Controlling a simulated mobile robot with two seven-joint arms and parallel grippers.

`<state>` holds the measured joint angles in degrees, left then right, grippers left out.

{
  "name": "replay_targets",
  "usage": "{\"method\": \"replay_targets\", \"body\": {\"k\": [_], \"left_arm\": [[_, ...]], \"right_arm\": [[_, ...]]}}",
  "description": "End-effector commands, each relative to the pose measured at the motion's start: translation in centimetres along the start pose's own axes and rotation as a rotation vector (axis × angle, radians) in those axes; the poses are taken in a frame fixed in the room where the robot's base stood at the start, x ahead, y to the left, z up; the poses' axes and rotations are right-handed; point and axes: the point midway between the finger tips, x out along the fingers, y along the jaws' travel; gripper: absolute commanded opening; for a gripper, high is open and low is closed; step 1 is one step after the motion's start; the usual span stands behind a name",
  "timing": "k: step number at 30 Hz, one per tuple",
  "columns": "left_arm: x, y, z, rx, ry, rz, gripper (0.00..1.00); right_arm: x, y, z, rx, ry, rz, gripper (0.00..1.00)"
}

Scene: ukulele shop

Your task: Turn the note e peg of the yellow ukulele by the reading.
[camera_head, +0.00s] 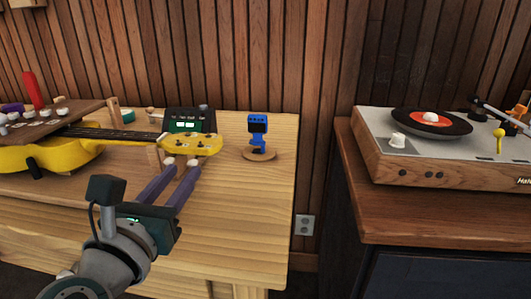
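The yellow ukulele (58,156) lies on the wooden bench at the left, its dark neck running right to a yellow headstock (204,143). Small pegs show on the headstock, but their note letters are too small to read. A dark green box with a lit display (186,124) stands behind the headstock; its reading is illegible. My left gripper (180,162) has two purple fingers spread apart, with pale tips at the headstock's near edge. I cannot tell whether they touch a peg. Nothing shows between the fingers. My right gripper is not in view.
A blue device (257,133) stands on a round wooden base right of the headstock. The bench (245,215) is clear at its front right. A gap separates it from a cabinet (460,216) carrying a record player (440,158). A knobbed wooden board (50,122) sits over the ukulele body.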

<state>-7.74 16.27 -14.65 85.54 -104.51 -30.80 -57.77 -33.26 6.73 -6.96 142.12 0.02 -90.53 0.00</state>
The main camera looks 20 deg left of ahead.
Motion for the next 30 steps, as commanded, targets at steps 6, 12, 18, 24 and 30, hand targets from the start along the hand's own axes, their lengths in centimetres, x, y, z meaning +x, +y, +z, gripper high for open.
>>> {"method": "replay_targets", "body": {"k": [6,12,18,24,30], "left_arm": [[2.5,0.0,-0.1,-0.003,0.0,0.001,0.35],[2.9,0.0,0.0,-0.003,0.001,0.0,0.35],[2.9,0.0,0.0,-0.003,0.001,0.0,0.26],[2.9,0.0,0.0,-0.003,0.001,0.0,0.04],[2.9,0.0,0.0,-0.003,0.001,0.001,0.0]], "right_arm": [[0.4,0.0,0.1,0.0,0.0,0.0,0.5],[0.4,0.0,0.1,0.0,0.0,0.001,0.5],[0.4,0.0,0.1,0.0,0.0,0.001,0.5],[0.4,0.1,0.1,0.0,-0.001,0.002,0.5],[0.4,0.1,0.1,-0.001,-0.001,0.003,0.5]]}}
